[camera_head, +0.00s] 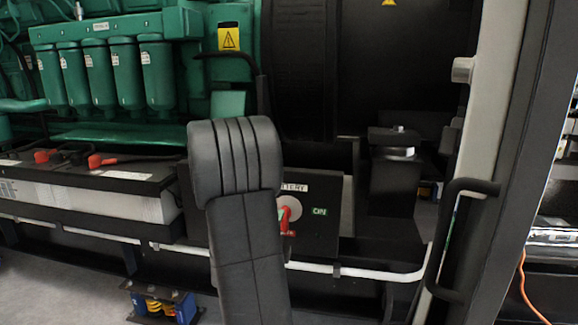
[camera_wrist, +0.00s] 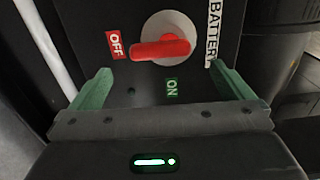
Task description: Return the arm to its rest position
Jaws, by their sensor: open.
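My arm, dark and padded, stands upright in the middle of the head view and covers part of the battery switch panel (camera_head: 325,230). My gripper (camera_wrist: 162,70) is open and empty in the wrist view, its two green fingers apart. Between and beyond the fingertips is the red switch handle (camera_wrist: 160,49) on a round grey plate (camera_wrist: 168,25). The handle lies across the picture, its left end by the red OFF label (camera_wrist: 116,44). The green ON label (camera_wrist: 172,88) is below it. No finger visibly touches the handle. In the head view the handle (camera_head: 286,217) shows just right of my arm.
Batteries (camera_head: 95,195) with red terminals sit left of my arm, below green engine filters (camera_head: 110,75). A pale door-like post with a black handle (camera_head: 455,230) stands at right. A white pipe (camera_head: 350,273) runs low. Grey floor (camera_head: 60,290) is open at lower left.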

